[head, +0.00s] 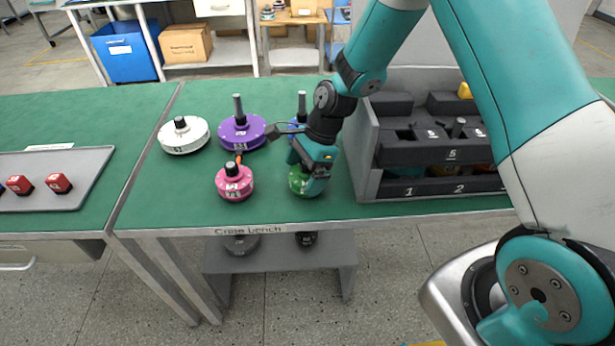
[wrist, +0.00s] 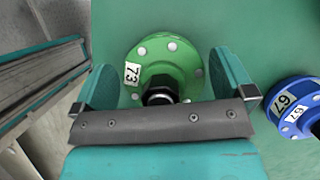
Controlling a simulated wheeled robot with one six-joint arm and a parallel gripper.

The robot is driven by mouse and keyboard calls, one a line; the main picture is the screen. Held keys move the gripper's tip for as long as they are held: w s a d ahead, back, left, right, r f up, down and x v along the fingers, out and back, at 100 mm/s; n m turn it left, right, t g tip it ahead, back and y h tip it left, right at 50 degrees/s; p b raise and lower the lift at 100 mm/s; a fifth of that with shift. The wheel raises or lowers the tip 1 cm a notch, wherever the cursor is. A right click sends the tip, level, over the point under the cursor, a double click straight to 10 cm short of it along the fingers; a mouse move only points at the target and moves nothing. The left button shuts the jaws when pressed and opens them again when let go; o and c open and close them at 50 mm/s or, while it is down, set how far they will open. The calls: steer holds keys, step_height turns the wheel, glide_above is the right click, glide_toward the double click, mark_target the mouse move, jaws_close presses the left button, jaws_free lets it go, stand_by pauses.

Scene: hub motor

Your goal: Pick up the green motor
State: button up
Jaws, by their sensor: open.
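The green motor (head: 298,184) stands on the green bench top near its front edge, partly hidden behind my gripper (head: 314,186) in the head view. In the wrist view the green motor (wrist: 165,62) shows as a round flange with pale bolt heads, a white label reading 73 and a dark shaft hub at its centre. My gripper (wrist: 168,90) is over it, with one finger on each side of the motor. The fingers are open, and a gap shows between the right finger and the flange. The left finger lies close to the flange; I cannot tell whether it touches.
A pink motor (head: 234,184), a purple motor (head: 241,133) and a white motor (head: 184,136) stand to the left. A blue motor (wrist: 296,104) is close by. A grey rack (head: 367,150) stands right of my gripper. A tray (head: 85,180) holds red cubes.

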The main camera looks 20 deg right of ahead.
steer(key=shift+r, duration=0.1)
steer(key=c, duration=1.1)
steer(key=shift+c, duration=0.2)
